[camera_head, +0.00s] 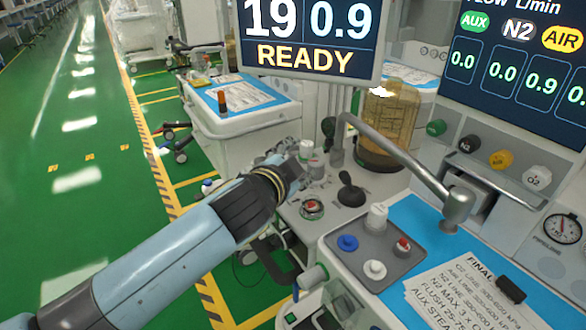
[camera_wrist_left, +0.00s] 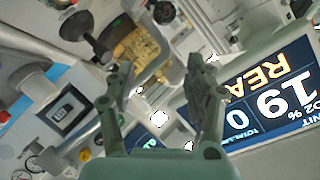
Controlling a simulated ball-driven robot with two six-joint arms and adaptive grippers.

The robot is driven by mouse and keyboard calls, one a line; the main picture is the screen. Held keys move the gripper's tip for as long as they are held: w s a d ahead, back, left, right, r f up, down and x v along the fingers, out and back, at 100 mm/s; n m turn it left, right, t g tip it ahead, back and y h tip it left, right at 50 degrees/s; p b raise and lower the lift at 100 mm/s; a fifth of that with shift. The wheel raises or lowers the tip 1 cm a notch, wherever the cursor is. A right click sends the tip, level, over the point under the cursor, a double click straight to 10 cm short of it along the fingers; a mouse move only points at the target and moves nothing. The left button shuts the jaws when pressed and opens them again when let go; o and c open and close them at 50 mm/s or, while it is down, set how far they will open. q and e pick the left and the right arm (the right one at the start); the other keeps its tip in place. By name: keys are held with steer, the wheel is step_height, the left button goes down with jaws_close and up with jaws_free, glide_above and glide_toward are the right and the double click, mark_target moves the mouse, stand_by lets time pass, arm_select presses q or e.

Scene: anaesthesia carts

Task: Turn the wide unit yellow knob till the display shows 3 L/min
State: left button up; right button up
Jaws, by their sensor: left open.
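The yellow knob (camera_head: 501,159) sits in a row of green, black and white knobs on the right-hand unit's sloped panel. Above it, the dark flow display (camera_head: 520,72) is headed L/min and reads 0.9 under the yellow AIR label. My left gripper (camera_head: 292,162) is left of the yellow knob and well apart from it, near a grey-white knob on the neighbouring cart. In the left wrist view my left gripper (camera_wrist_left: 160,78) has its two fingers spread with nothing between them. My right gripper is in neither view.
A second screen (camera_head: 310,35) reads 19, 0.9 and READY. A grey metal arm (camera_head: 400,150) crosses between my left gripper and the yellow knob. An amber canister (camera_head: 388,120) stands behind it. A grey tray (camera_head: 372,250) with small knobs lies in front on the blue top.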

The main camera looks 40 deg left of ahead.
arm_select(q)
steer(key=shift+s+a+f+g, duration=0.1)
steer(key=shift+s+f+g, duration=0.25)
steer(key=shift+f, duration=0.3)
